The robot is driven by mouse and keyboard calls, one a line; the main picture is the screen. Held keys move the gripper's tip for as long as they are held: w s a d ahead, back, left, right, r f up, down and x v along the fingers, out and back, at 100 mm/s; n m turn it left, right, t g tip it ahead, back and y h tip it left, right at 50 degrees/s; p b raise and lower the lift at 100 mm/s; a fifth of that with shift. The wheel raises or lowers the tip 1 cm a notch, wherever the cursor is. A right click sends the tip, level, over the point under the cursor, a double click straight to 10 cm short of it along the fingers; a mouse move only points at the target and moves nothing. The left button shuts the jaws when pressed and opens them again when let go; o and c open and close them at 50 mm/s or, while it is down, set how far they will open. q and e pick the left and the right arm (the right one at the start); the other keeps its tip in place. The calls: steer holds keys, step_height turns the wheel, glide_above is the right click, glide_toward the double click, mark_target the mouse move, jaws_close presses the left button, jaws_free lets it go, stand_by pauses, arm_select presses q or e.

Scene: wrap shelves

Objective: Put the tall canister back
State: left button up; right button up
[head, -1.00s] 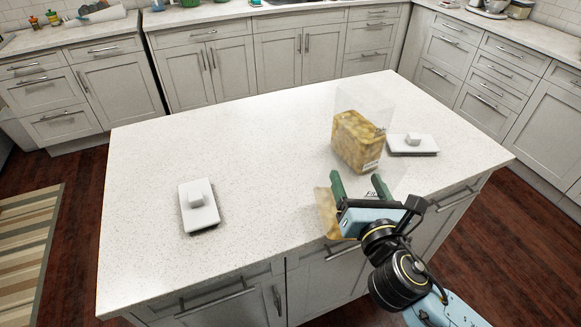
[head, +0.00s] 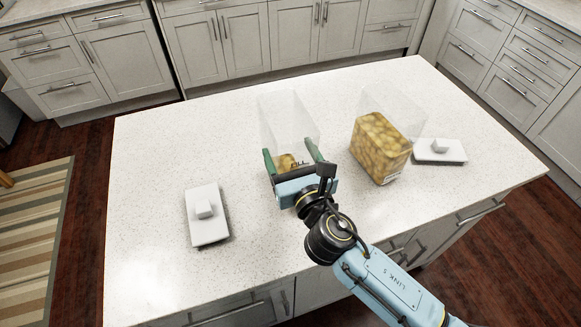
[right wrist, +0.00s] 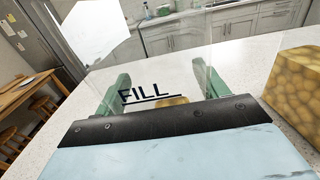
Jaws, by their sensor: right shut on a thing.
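My right gripper (head: 290,157) is shut on a tall clear canister (head: 290,112), with one green finger on each side of it. The canister holds a little yellow-brown content low down and stands over the middle of the island; I cannot tell whether its base touches the counter. In the right wrist view, the word FILL and a line show on its wall (right wrist: 150,95) between the fingers. A second clear canister (head: 382,148), largely full of yellow-brown pieces, stands to its right, apart from it. My left gripper is not in view.
A white lid with a knob (head: 207,225) lies on the island (head: 150,170) at the left. Another white lid (head: 440,156) lies right of the fuller canister. The counter between the left lid and the held canister is clear, as is the back left.

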step_height(320, 180, down, 3)
steer(key=shift+r+b, duration=0.1)
steer(key=shift+b, duration=0.5)
steer(key=shift+f, duration=0.25)
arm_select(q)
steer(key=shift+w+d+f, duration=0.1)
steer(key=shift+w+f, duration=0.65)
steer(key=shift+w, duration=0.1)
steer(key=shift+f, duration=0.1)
arm_select(e)
steer(key=shift+f, duration=0.1)
steer(key=o, duration=1.3)
steer(key=shift+c, duration=0.2)
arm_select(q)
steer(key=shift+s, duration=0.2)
